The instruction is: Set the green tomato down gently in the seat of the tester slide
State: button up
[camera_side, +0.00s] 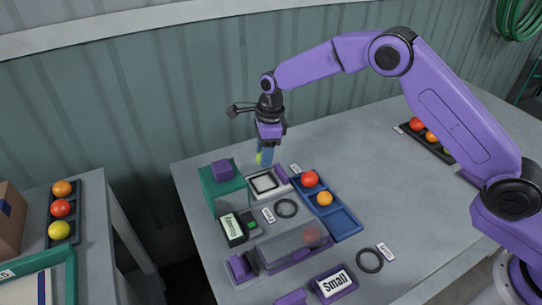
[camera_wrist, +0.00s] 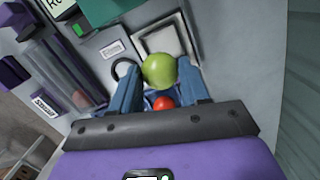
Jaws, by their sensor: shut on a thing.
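My gripper (camera_side: 265,157) is shut on the green tomato (camera_wrist: 160,70), which sits between its blue fingers in the wrist view. In the side view only a yellow-green sliver of the tomato (camera_side: 258,158) shows beside the fingers. The pale square seat of the tester slide (camera_side: 264,183) lies beside the teal tester body (camera_side: 222,186) with a purple block on top. The seat looks empty. In the wrist view the seat (camera_wrist: 167,38) is just beyond the tomato. The tomato is held above the bench, and its exact height over the seat is hard to tell.
A blue tray (camera_side: 343,222) holds a red and an orange tomato, with one compartment empty. A black ring (camera_side: 286,208), a display box (camera_side: 233,229) and a clear-covered purple channel (camera_side: 285,246) stand nearby. The bench right of the blue tray has free room.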

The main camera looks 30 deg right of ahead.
jog(key=shift+w+f+m, duration=0.15)
jog(key=shift+w+m, duration=0.1)
jog(key=shift+m, duration=0.05)
jog(key=shift+f, duration=3.4)
jog(key=o, duration=0.8)
jog(key=shift+c, duration=1.4)
jog(key=shift+r, duration=2.95)
